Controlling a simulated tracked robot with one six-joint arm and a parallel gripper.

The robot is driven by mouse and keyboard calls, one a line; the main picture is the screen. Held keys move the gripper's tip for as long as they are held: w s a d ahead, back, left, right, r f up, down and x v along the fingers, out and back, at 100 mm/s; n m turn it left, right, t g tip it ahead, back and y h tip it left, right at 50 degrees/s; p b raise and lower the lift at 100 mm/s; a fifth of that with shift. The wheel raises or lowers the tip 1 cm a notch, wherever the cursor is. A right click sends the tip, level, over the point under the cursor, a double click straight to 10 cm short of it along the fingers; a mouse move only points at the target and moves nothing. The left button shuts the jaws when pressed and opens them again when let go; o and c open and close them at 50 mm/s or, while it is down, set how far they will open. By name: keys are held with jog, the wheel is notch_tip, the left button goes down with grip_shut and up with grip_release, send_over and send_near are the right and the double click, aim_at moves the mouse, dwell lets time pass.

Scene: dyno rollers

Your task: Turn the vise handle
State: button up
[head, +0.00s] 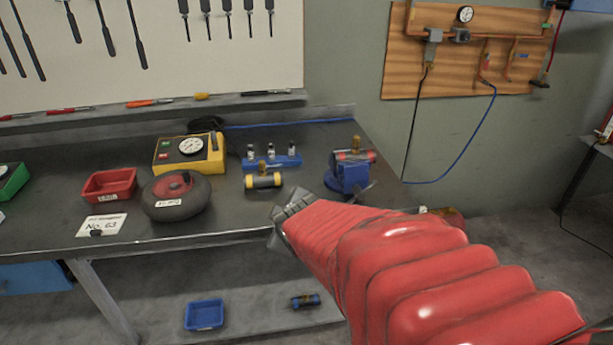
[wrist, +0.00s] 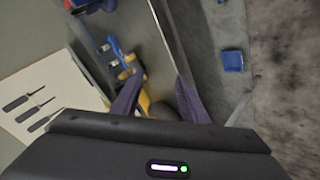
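The blue vise (head: 349,178) stands at the right end of the dark bench, with a red and dark cylinder (head: 352,156) at its top. A thin grey piece that may be its handle (head: 364,188) shows at its lower right. In the wrist view, part of the blue vise (wrist: 92,5) is at the top left edge; its handle cannot be made out there. My gripper (head: 283,218) is in front of the bench edge, left of and nearer than the vise, apart from it. In the wrist view its two fingers (wrist: 158,84) are spread with nothing held between them.
On the bench (head: 240,216) are a blue holder with small bottles (head: 280,160), a yellow-banded cylinder (head: 263,181), a yellow gauge box (head: 188,163), a dark round unit (head: 175,200) and a red bin (head: 109,185). A blue bin (head: 204,315) sits on the lower shelf.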

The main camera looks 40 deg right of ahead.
jog(key=d+f+n+t+h, duration=0.1)
jog(key=d+f+n, duration=0.2)
jog(key=d, duration=0.5)
jog(key=n+t+h, duration=0.3)
jog(key=n+t, duration=0.3)
jog(key=n, duration=0.3)
send_near(361, 197)
jog(key=v, duration=0.4)
jog(key=shift+w, duration=0.15)
jog(key=shift+w, duration=0.15)
jog(key=shift+h, duration=0.3)
jog(key=x, duration=1.3)
jog(key=shift+w+d+f, duration=0.1)
jog(key=shift+w+f, duration=0.05)
jog(key=shift+w, duration=0.05)
